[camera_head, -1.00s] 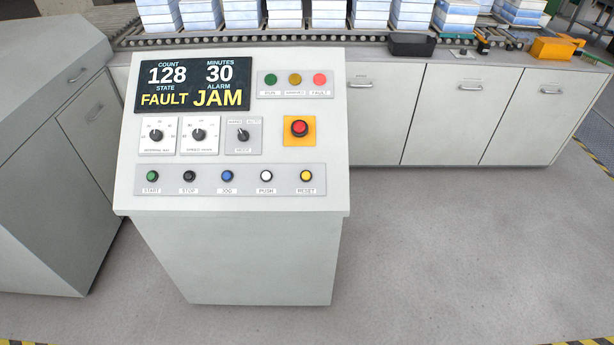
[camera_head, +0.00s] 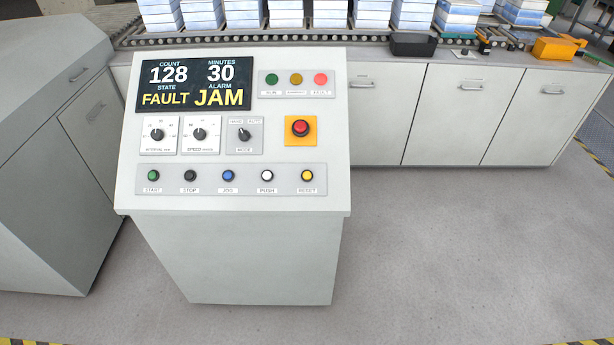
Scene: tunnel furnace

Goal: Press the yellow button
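The yellow button (camera_head: 307,175) is the rightmost in the bottom row of the control panel (camera_head: 330,120), above the label RESET. In the same row, from the left, are a green START button (camera_head: 153,175), a black STOP button (camera_head: 190,175), a blue JOG button (camera_head: 228,175) and a white PUSH button (camera_head: 266,175). The display (camera_head: 192,84) reads COUNT 128, MINUTES 30, STATE FAULT, ALARM JAM. Neither of my grippers is in view, and nothing covers the buttons.
A red emergency button (camera_head: 300,127) on an orange plate sits above the yellow one. Indicator lamps (camera_head: 295,80) and dials (camera_head: 200,135) are higher up. A grey cabinet (camera_head: 45,150) stands close on the left. Behind runs a roller conveyor (camera_head: 270,39). The floor (camera_head: 450,250) at right is clear.

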